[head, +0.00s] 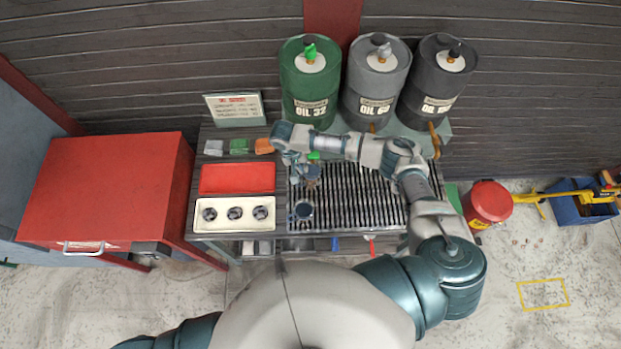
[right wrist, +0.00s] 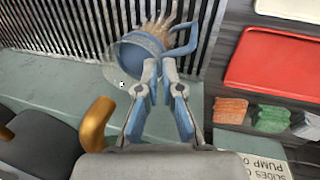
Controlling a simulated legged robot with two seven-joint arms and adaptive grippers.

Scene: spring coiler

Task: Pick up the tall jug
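From above I cannot tell which is taller. My right gripper (head: 296,160) is at the back jug. In the right wrist view a blue round jug top (right wrist: 139,52) lies right at the fingertips (right wrist: 160,70), which are close together with a narrow gap. Whether they grip its rim or handle is hidden. A brownish frayed shape (right wrist: 184,36) shows beside it. My left gripper is out of view.
Green (head: 310,85), grey (head: 376,85) and dark (head: 437,85) oil drums stand behind the grate. Left are a red tray (head: 237,179), a cream tray (head: 235,228) with round parts, and several small coloured blocks. The grate's middle (head: 350,205) is clear.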

